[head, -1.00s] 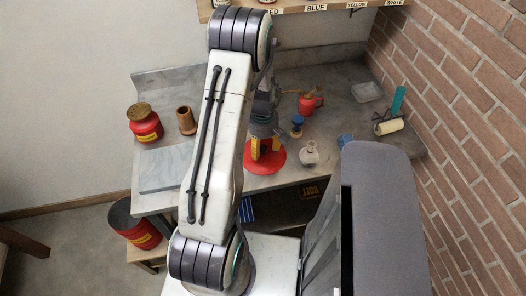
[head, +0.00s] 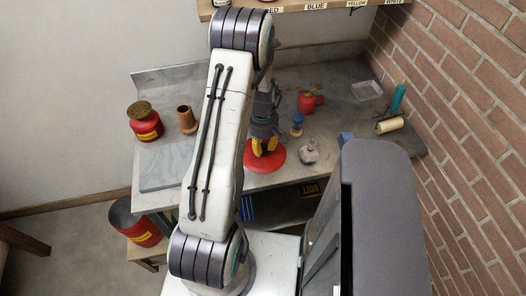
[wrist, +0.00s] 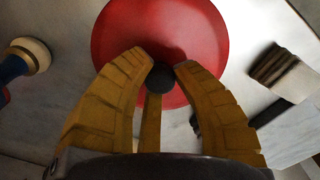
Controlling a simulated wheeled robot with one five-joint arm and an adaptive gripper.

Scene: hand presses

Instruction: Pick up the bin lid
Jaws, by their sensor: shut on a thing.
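The bin lid (head: 278,158) is a round red disc at the front of the grey bench, partly behind my arm in the head view. In the wrist view the red disc (wrist: 213,25) lies ahead of the fingers, with a dark round knob (wrist: 160,77) at its middle. My gripper (head: 265,145) is over the lid, and its yellow fingers (wrist: 163,70) are shut on the knob. I cannot tell whether the lid still touches the bench. A red bin (head: 137,228) with a dark top and a yellow label stands low at the left, beside the bench.
A red can (head: 146,127), a brown pot (head: 187,119) and a grey slab (head: 165,168) are at the bench's left. A brick wall (head: 470,110) bounds the right.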

